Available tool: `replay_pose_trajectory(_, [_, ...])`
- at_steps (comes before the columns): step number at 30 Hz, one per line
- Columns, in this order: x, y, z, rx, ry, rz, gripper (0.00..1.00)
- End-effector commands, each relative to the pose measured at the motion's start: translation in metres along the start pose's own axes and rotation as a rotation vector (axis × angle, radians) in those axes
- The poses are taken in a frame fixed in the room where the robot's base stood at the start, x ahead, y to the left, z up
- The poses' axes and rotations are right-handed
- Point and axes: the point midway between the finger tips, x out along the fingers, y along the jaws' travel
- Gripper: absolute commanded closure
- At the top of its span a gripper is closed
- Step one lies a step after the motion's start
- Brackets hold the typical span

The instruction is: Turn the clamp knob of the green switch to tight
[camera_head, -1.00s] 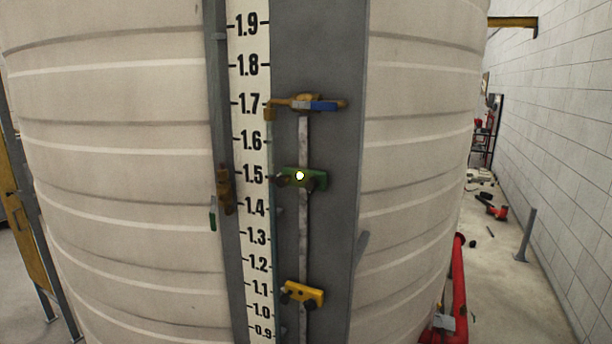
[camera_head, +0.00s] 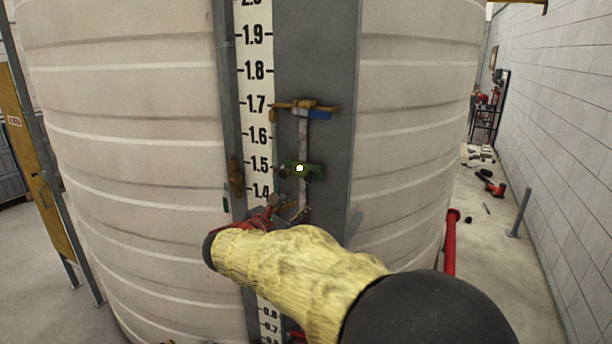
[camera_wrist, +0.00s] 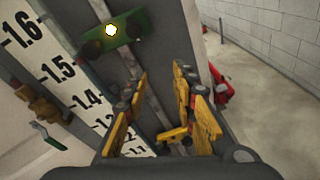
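The green switch (camera_head: 309,172) is clamped on a vertical rod against the grey strip of the tank, near the 1.5 mark. A pale round dot shows on it, with dark knobs at its sides. In the wrist view the green switch (camera_wrist: 118,36) is at the upper left, ahead of my gripper. My gripper (camera_wrist: 160,84) has its yellow fingers spread apart with nothing between them. In the head view my gripper (camera_head: 290,207) is just below the green switch, apart from it, and my arm hides the lower rod.
A white level scale (camera_head: 257,100) runs left of the rod. A blue-handled valve (camera_head: 307,108) is above the switch. A yellow switch (camera_wrist: 173,134) is lower on the rod. A brass fitting (camera_head: 236,177) sits left of the scale. The floor at right holds loose items.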

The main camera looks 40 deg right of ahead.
Motion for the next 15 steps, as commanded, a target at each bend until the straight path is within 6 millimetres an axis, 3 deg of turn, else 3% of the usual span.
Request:
replay_pose_trajectory(3, [-0.003, 0.032, 0.042, -0.173, -0.13, 0.076, 0.73])
replay_pose_trajectory(4, [-0.004, 0.036, 0.048, -0.215, -0.153, 0.085, 0.73])
replay_pose_trajectory(10, [-0.003, 0.038, 0.053, -0.334, -0.18, 0.08, 0.73])
replay_pose_trajectory(15, [0.015, 0.039, 0.057, -0.337, -0.18, 0.077, 0.73])
